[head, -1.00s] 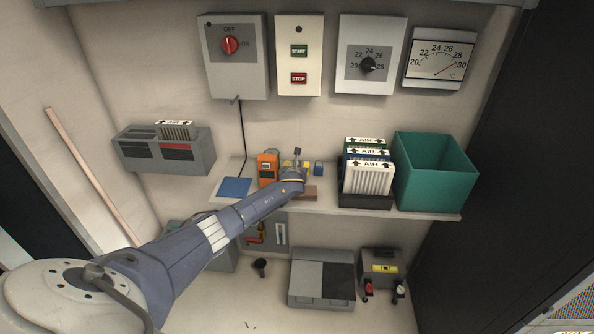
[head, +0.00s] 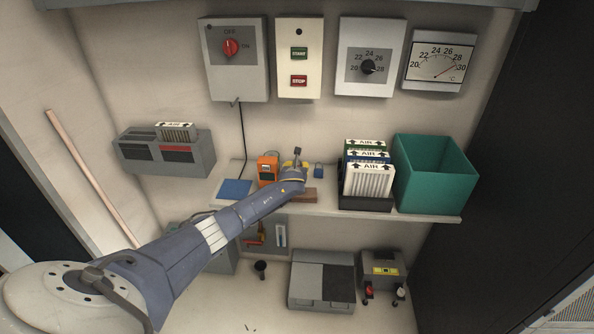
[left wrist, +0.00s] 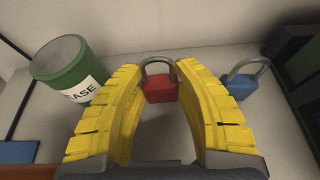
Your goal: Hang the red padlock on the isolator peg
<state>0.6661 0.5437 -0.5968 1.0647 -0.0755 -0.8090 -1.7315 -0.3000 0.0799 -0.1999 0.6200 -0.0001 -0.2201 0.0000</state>
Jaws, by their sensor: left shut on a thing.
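The red padlock (left wrist: 160,88) stands upright on the shelf in the left wrist view, its grey shackle up, between the yellow fingertips of my left gripper (left wrist: 157,80). The fingers are shut on its body. In the head view my left gripper (head: 297,166) is low over the shelf and hides the padlock. The isolator (head: 233,60) is the grey wall box with a red OFF/ON knob, up and left of the gripper. A small peg-like part (head: 234,102) shows at its lower edge. My right gripper is out of view.
A blue padlock (left wrist: 240,85) stands right of the red one, and a green grease can (left wrist: 72,70) stands left. On the shelf (head: 420,213) are an orange device (head: 267,168), a blue mat (head: 234,189), filters (head: 368,178) and a teal bin (head: 433,173). A cord (head: 243,135) hangs below the isolator.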

